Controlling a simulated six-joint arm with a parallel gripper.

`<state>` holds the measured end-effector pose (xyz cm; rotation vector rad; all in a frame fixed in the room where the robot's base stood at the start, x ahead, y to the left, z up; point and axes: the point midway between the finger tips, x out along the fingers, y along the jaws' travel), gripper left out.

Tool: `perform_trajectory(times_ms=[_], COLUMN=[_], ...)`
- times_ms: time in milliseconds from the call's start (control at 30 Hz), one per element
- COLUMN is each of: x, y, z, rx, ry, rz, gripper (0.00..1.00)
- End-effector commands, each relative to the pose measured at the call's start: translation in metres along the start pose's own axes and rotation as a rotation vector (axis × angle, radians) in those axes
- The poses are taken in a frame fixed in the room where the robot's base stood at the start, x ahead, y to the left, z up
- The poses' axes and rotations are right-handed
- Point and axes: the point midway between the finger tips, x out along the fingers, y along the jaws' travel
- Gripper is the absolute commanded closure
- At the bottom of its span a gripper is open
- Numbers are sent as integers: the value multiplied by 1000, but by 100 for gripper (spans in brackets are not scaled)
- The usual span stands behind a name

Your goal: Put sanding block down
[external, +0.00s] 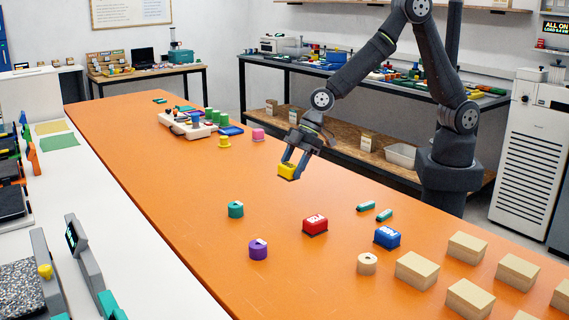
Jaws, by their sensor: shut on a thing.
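The yellow sanding block (287,172) is between the fingers of my gripper (293,160), which is shut on it. The fingers point down and the block looks slightly tilted. It is over the orange table (190,165), right of its middle. I cannot tell for certain how far it is above the table top. The fingers hide part of the block.
A red block (315,224), a blue block (387,237), a teal cylinder (236,209) and a purple cylinder (258,249) stand nearer the camera. Wooden blocks (416,270) stand front right. The table around the block is clear.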

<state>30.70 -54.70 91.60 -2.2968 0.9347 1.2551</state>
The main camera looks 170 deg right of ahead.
Motion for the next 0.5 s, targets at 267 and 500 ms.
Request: perform_trajectory(times_ms=[267,500], x=[49,67], y=[-42,-50], z=[-14,-11], rx=[-3,1], ry=[0,-2], rz=[-1,-1], gripper=[70,70])
